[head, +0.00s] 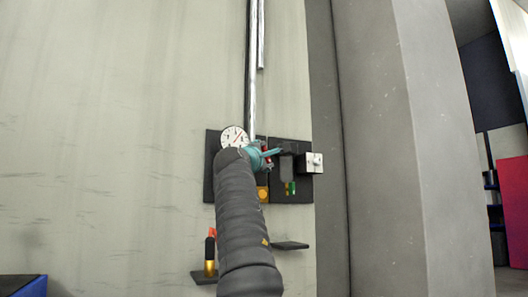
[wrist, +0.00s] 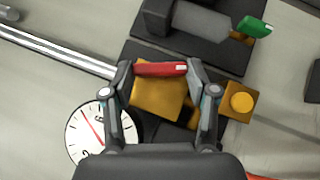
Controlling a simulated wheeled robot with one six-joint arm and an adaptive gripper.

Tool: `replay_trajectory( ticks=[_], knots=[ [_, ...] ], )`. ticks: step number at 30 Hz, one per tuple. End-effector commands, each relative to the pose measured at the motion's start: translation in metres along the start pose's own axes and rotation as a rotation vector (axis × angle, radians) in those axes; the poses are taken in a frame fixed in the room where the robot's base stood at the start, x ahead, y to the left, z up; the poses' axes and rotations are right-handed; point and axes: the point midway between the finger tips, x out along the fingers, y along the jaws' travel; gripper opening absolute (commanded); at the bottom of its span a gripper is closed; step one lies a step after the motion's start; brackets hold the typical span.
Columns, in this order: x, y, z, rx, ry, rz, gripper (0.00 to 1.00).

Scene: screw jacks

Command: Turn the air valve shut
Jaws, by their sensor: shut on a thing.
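A valve with a red handle (wrist: 160,69) and a brass-coloured body (wrist: 155,98) is mounted on a dark panel in the wrist view. The red handle spans the gap between the two fingertips of my gripper (wrist: 161,74), one at each end. My gripper is shut on the handle. In the head view my gripper (head: 264,156) is at the panel, and my arm covers much of the valve. Only a little red shows there. A second valve with a green handle (wrist: 254,27) sits beyond the red one; it also shows in the head view (head: 290,188).
A round white gauge (wrist: 92,132) is beside the left finger, and a yellow block with a round knob (wrist: 241,102) is beside the right one. A metal pipe (head: 252,70) runs up the wall. Small shelves (head: 290,245) are below the panel; a grey pillar (head: 385,150) stands right.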

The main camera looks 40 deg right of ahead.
Motion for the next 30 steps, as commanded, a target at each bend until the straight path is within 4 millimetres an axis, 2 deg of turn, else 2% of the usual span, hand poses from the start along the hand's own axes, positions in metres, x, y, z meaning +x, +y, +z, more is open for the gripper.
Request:
replay_trajectory(
  ticks=[14, 15, 18, 30],
  knots=[
    [0.0001, 0.0001, -0.0004, 0.011, 0.000, -0.009, 0.23],
    [0.0002, 0.0001, -0.0003, 0.011, 0.000, -0.009, 0.63],
    [0.0001, 0.0001, -0.0001, 0.010, 0.000, -0.009, 0.83],
    [-0.0014, 0.0007, 0.0003, 0.010, -0.001, -0.010, 0.83]
  ],
)
